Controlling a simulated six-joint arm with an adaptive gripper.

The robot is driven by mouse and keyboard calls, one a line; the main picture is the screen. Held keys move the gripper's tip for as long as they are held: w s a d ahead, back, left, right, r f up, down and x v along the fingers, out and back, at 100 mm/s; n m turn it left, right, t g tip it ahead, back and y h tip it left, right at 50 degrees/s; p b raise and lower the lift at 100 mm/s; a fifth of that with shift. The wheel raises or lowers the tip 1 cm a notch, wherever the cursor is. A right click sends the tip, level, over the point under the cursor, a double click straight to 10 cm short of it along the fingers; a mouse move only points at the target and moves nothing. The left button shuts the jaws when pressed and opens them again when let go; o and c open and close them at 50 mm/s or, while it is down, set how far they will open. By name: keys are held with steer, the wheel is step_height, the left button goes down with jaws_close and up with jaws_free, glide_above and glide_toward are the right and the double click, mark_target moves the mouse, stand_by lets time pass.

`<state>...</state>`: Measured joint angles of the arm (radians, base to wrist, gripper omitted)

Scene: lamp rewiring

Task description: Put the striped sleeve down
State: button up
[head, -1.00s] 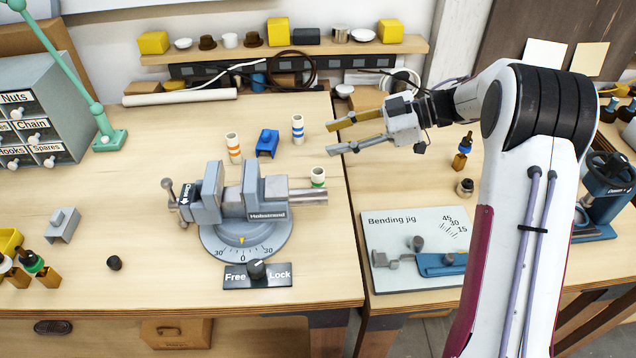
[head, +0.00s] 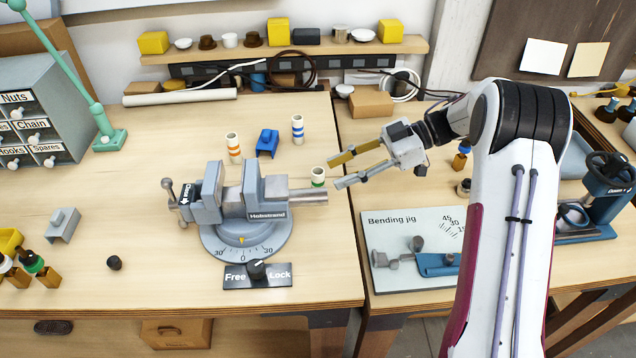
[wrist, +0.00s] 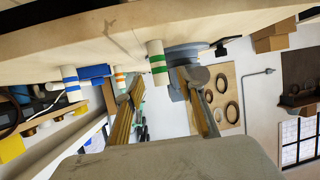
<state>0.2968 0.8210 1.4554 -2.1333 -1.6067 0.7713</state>
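Three white striped sleeves stand upright on the bench: one with orange stripes (head: 233,147), one with blue stripes (head: 297,129) and one with a green stripe (head: 318,176). The green one stands just behind the end of the vise's bar. My gripper (head: 335,170) is open and empty, just right of the green-striped sleeve, with its fingers pointing left. In the wrist view, tilted almost upside down, the green-striped sleeve (wrist: 157,62) shows between the spread fingers, beyond the tips. The orange-striped sleeve (wrist: 120,77) and blue-striped sleeve (wrist: 71,83) are to its left.
A grey vise (head: 240,195) on a round base sits left of my gripper, its bar reaching close to the lower finger. A blue block (head: 267,143) stands between the orange and blue sleeves. A bending jig (head: 415,250) lies below my gripper. The bench's left part has free room.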

mark_target(318, 181)
steer(key=shift+a+f, duration=0.25)
steer(key=shift+a, duration=0.25)
steer(key=shift+x, duration=2.65)
steer(key=shift+d+f, duration=0.1)
steer(key=shift+f, duration=0.05)
steer(key=c, duration=0.9)
steer(key=shift+r, duration=5)
